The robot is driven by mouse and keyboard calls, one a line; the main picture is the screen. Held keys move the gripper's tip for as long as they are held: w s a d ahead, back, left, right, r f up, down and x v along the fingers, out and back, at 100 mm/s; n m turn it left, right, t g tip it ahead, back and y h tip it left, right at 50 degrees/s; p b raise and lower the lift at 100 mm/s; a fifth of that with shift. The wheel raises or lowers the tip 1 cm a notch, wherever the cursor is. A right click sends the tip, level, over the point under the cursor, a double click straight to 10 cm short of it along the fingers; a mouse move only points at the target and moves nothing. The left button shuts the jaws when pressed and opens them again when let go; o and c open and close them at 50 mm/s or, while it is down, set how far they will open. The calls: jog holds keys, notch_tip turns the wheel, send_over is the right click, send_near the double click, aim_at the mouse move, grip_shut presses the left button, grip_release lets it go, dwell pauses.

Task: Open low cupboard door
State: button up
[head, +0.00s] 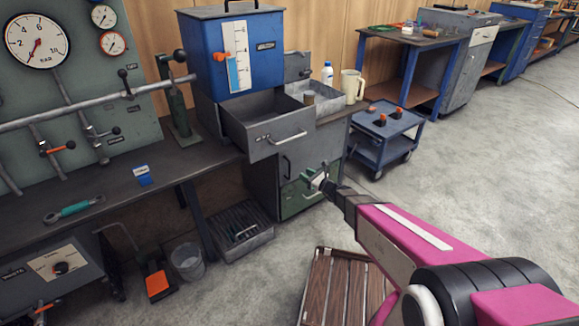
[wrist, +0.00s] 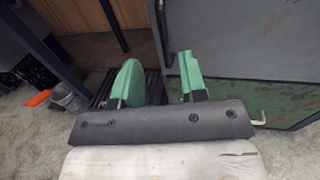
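The low cupboard door (head: 298,201) is a worn green panel at the bottom of the grey cabinet below the pulled-out drawer. It looks closed. In the wrist view it is the green, rust-flecked panel (wrist: 228,95) at the right, with a small pale handle (wrist: 258,119) near its lower edge. My gripper (head: 317,178) is in front of the cabinet's lower part in the head view and hides some of it. In the wrist view, its two green fingers (wrist: 157,70) stand apart with nothing between them. The pale handle lies to the right of the fingers, apart from them.
A grey drawer (head: 268,127) sticks out above. A dark slatted crate (head: 238,231) and a bucket (head: 187,262) stand on the floor at left. A wooden slatted pallet (head: 345,285) lies in front. A blue cart (head: 386,134) stands at right, with clear floor beyond.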

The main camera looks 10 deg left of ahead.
jog(key=x, duration=1.1)
grip_shut()
